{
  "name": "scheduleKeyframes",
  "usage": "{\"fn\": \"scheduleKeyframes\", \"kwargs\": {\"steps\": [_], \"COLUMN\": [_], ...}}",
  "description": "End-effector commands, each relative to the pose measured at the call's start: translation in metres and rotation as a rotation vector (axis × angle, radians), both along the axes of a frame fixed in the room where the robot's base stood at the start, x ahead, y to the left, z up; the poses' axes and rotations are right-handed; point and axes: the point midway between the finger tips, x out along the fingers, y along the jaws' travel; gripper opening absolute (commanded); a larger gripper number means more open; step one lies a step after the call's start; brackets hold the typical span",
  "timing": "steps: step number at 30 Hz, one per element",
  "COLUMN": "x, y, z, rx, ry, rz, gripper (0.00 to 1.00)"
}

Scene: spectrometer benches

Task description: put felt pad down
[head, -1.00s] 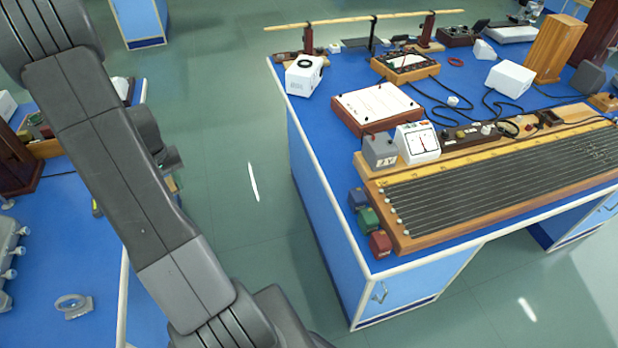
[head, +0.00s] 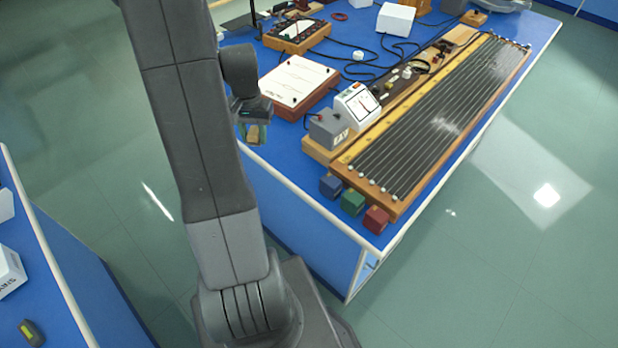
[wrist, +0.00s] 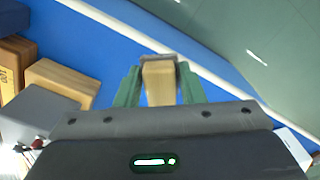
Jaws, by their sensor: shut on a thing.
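My gripper (wrist: 158,68) has its two green fingers shut on the felt pad (wrist: 158,88), a small tan block with a dark grey layer at its far end. In the wrist view the pad shows against the blue bench top (wrist: 95,50) and its white edge. Its height above the bench is hard to tell. In the head view the pad (head: 253,134) is a small tan piece below my dark wrist, near the bench's left edge. My arm hides part of the bench there.
The bench holds a white-topped board (head: 295,82), a grey box (head: 328,128), a white meter (head: 357,103) and a long stringed wooden board (head: 430,120). Blue, green and red blocks (head: 352,202) sit at its near end. Another bench (head: 40,260) stands at left.

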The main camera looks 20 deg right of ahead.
Motion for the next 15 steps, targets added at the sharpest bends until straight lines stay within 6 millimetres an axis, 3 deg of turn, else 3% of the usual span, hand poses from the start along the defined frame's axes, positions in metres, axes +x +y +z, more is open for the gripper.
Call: {"fn": "scheduleKeyframes", "kwargs": {"steps": [1,6,10,15], "x": [-0.015,-0.061,-0.086,-0.1], "y": [-0.022,-0.07,-0.09,-0.1], "z": [0.002,0.013,0.018,0.016], "rx": [0.0,0.0,0.001,0.001], "ry": [-0.004,-0.002,0.0,0.004], "rz": [-0.099,-0.382,-0.525,-0.604], "gripper": [0.14,0.14,0.14,0.14]}}
